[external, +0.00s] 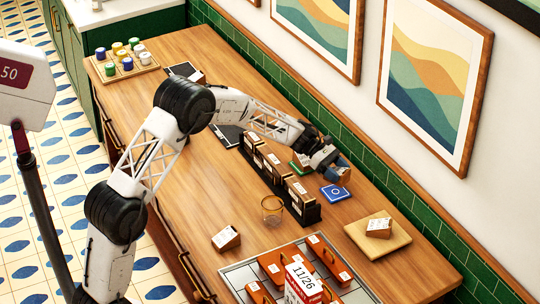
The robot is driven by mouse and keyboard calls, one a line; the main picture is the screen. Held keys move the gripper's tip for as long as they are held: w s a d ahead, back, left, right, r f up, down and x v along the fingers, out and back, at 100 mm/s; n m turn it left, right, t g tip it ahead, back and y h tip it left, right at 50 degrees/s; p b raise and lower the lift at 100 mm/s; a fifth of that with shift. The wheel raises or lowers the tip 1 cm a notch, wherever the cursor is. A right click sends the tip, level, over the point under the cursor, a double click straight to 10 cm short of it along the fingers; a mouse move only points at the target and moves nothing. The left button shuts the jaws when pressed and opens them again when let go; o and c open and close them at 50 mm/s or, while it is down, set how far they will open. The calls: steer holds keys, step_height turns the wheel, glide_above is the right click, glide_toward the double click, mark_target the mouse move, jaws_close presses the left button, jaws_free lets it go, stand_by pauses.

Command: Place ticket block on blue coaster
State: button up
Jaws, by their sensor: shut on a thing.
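My gripper (331,163) is at the far side of the counter, near the green tiled wall. It is shut on a small brown ticket block (344,174), partly hidden by the fingers. The blue coaster (336,193), with a white mark on it, lies flat on the counter just below the block in the picture. The block appears held above the coaster's far edge; the exact gap cannot be told. Other similar blocks with white tickets stand at the front (226,239) and on a wooden board (379,227).
A green coaster (300,159) lies left of my gripper. A dark rack (308,213) of several boxes and a glass (271,206) stand nearby. The wooden board (361,241) is to the right. A tray (238,272) with orange blocks is in front.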

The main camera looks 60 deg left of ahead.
steer(key=shift+f, duration=0.65)
steer(key=shift+f, duration=1.85)
steer(key=shift+f, duration=0.1)
steer(key=o, duration=1)
steer(key=v, duration=1.2)
steer(key=shift+r, duration=0.2)
